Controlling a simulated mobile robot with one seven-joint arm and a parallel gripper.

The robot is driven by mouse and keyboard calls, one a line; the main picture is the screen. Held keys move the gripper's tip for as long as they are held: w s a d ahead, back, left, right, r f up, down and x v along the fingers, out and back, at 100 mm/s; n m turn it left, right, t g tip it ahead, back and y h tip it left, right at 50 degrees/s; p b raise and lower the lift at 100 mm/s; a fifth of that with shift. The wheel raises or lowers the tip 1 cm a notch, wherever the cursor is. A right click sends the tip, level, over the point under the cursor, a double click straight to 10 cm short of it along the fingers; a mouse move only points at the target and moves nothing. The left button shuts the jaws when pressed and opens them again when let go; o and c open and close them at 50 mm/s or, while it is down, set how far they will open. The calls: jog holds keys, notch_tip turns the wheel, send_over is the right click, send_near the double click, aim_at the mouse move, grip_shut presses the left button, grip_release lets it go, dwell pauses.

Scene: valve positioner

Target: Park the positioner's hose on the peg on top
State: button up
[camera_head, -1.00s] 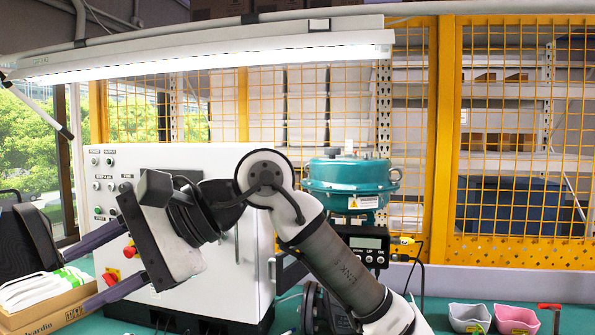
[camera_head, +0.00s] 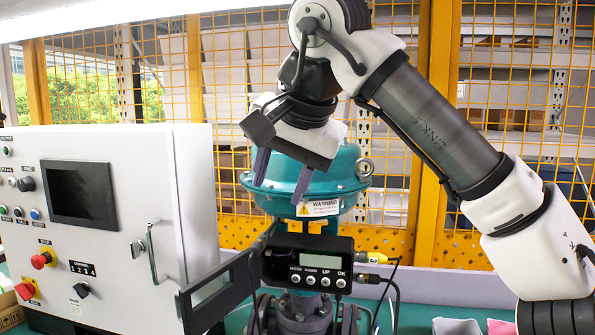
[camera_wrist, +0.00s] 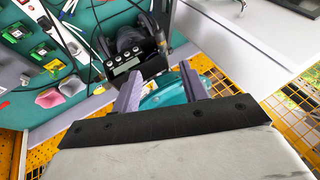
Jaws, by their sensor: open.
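The positioner (camera_head: 305,263) is a black box with a small screen and a row of buttons, below the teal actuator (camera_head: 310,190). It also shows in the wrist view (camera_wrist: 122,65). Short dark posts (camera_head: 318,226) stand on its top; I cannot tell which is the peg. A yellow-tagged plug (camera_head: 370,257) and a dark plug (camera_head: 370,278) stick out of its right side. A thin black hose or cable (camera_head: 397,290) runs down from there. My gripper (camera_head: 280,190) is open and empty, pointing down in front of the actuator, above the positioner. Its purple fingers also show in the wrist view (camera_wrist: 160,72).
A white control cabinet (camera_head: 120,200) stands at left, with its handle (camera_head: 150,252) facing me. A black open panel (camera_head: 222,290) juts out left of the positioner. A yellow mesh fence (camera_head: 400,215) is behind. Small bins (camera_head: 455,326) are at lower right.

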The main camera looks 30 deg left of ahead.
aim_at(259, 243)
jog(key=p+x, duration=0.1)
jog(key=x, duration=1.2)
jog(key=shift+a+f+p, duration=0.2)
jog(key=shift+f+p, duration=0.05)
jog(key=shift+p, duration=0.05)
grip_shut()
